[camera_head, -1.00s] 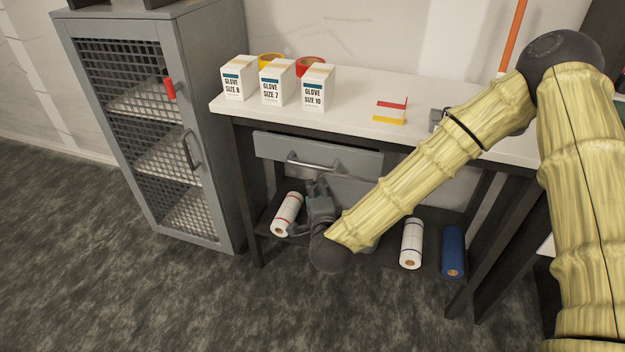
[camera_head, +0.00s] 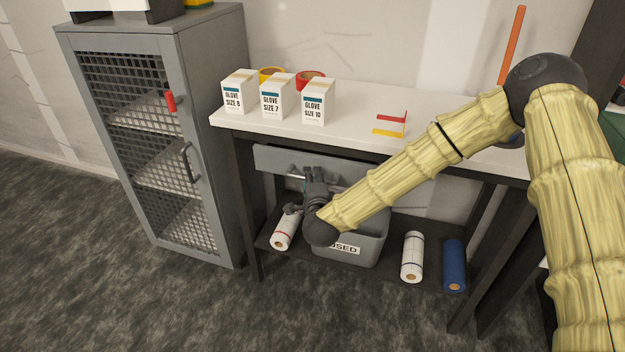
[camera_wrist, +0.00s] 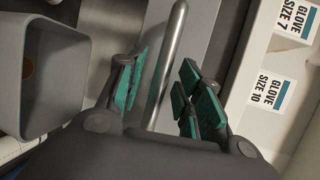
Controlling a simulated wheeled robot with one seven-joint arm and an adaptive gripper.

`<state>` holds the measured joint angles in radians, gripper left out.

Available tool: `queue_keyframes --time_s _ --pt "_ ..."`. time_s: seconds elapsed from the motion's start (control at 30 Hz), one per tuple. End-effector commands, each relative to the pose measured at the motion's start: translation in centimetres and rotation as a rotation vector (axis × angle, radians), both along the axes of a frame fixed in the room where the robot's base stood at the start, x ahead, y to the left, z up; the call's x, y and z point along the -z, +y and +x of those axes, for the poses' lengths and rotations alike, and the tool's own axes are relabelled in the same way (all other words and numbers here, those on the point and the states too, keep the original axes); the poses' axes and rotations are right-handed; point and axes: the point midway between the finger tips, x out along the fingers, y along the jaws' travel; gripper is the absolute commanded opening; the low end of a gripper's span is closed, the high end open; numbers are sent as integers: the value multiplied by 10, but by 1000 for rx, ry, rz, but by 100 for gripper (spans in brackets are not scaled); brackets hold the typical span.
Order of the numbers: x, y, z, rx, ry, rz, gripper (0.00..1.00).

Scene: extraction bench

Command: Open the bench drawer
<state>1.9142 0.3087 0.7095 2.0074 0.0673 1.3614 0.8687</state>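The bench drawer (camera_head: 268,160) is a grey front under the white bench top and looks closed. Its metal bar handle is mostly hidden behind my gripper in the head view. In the wrist view the handle (camera_wrist: 166,68) runs between the two green-padded fingers of my gripper (camera_wrist: 160,92). The fingers are open, with a gap on each side of the bar. In the head view my gripper (camera_head: 316,178) is at the drawer front, over the handle.
Glove boxes (camera_head: 318,102) and tape rolls stand on the bench top (camera_head: 350,118). Below are a grey bin (camera_head: 365,245) marked "USED" in part, white rolls (camera_head: 412,257) and a blue roll (camera_head: 454,263). A mesh-door cabinet (camera_head: 214,120) stands at the left.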

Motion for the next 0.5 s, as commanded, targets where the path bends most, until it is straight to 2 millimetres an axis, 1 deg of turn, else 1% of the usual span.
queue_keyframes --time_s 0.13,0.37,0.43,0.5 --pt "1 1 4 -1 1 0 35" --pt "1 1 5 -1 1 0 35" --pt "1 1 5 -1 1 0 26" --pt "1 1 5 -1 1 0 14"
